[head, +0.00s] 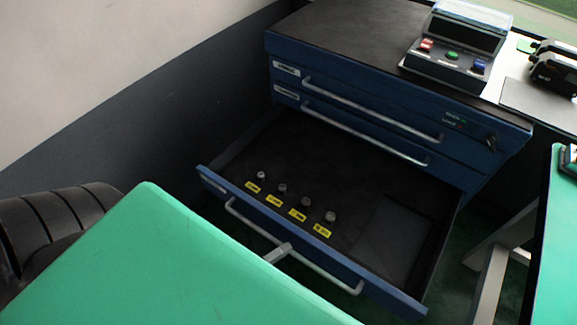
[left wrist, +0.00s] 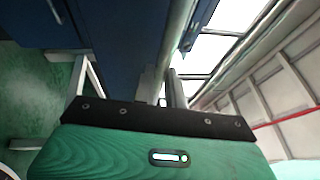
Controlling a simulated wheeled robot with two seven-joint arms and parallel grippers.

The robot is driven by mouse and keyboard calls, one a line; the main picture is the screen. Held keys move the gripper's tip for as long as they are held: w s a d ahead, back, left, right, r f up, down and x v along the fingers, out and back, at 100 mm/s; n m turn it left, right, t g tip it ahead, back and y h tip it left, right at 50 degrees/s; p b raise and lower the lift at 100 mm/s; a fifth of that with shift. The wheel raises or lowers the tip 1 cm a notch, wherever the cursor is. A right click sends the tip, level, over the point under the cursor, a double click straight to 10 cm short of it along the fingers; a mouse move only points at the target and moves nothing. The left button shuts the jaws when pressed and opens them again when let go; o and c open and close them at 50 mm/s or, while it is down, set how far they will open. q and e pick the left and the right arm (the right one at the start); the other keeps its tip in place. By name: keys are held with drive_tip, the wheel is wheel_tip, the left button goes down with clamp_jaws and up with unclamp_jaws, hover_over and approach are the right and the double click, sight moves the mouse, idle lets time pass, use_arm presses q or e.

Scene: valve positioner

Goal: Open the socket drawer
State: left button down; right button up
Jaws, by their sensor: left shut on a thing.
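The socket drawer (head: 390,240) is the lowest drawer of the blue cabinet in the head view. It stands pulled well out, with its dark inside showing. Several small metal sockets (head: 306,202) stand in it in a row behind yellow labels. My left gripper (head: 278,252) is shut on the middle of the drawer's light bar handle (head: 318,270). In the left wrist view, the gripper's grey fingers (left wrist: 170,88) reach to the light handle bar, which runs up the picture. My green gripper body covers part of the view in front of the drawer. My right gripper is not in view.
Two shut drawers (head: 350,105) with long handles are above the open one. A control box (head: 455,55) with red, green and blue buttons stands on the cabinet top. A green-topped bench (head: 555,240) with pale legs is at the right. A dark wall is at the left.

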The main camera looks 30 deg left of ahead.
use_arm(q)
drive_tip(key=shift+s, duration=0.2)
drive_tip(key=c, duration=1.5)
unclamp_jaws()
drive_tip(key=shift+o, duration=0.2)
